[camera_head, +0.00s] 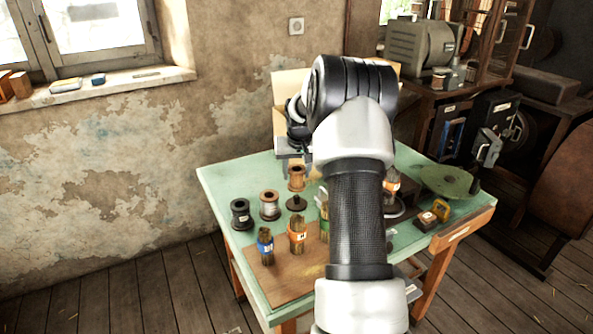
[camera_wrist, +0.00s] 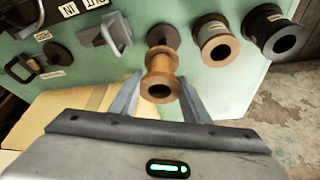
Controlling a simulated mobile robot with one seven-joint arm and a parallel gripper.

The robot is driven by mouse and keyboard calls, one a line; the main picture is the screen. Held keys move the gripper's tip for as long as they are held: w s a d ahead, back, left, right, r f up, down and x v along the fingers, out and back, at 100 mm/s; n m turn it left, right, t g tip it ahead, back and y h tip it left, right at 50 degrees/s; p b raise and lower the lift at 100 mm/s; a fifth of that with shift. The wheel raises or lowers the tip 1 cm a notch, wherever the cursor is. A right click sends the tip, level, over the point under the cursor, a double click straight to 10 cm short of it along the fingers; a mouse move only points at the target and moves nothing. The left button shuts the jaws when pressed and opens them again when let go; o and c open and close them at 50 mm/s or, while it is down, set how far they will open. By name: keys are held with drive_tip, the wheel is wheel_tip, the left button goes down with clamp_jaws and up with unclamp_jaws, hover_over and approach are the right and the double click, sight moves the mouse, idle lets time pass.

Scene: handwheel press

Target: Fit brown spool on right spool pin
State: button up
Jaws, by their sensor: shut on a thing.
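The brown spool (camera_head: 297,178) is between the fingers of my gripper (camera_wrist: 160,98), which is shut on it. In the wrist view the brown spool (camera_wrist: 161,66) shows its open end towards me. A dark round base with a short pin (camera_head: 296,203) appears just below the spool in the head view. In the wrist view this dark disc (camera_wrist: 162,36) is just beyond the spool and partly hidden by it. The spool appears apart from the pin; the exact gap and alignment cannot be told. My arm hides part of the table.
A pale-wound spool (camera_head: 270,205) and a black spool (camera_head: 241,214) stand in a row left of the pin. Several banded bundles, one with a blue band (camera_head: 265,246), stand on a brown board (camera_head: 290,282) in front. A green disc (camera_head: 447,181) lies at the table's right.

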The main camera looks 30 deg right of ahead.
sight(296, 196)
drive_tip(key=shift+f+b, duration=1.65)
drive_tip(key=shift+f, duration=1.3)
drive_tip(key=o, duration=1.1)
drive_tip(key=p+v, duration=0.1)
drive_tip(key=v, duration=1.6)
drive_tip(key=shift+r, duration=0.3)
drive_tip(key=shift+p, duration=0.3)
wheel_tip(296, 196, up, 8)
drive_tip(key=p, duration=0.6)
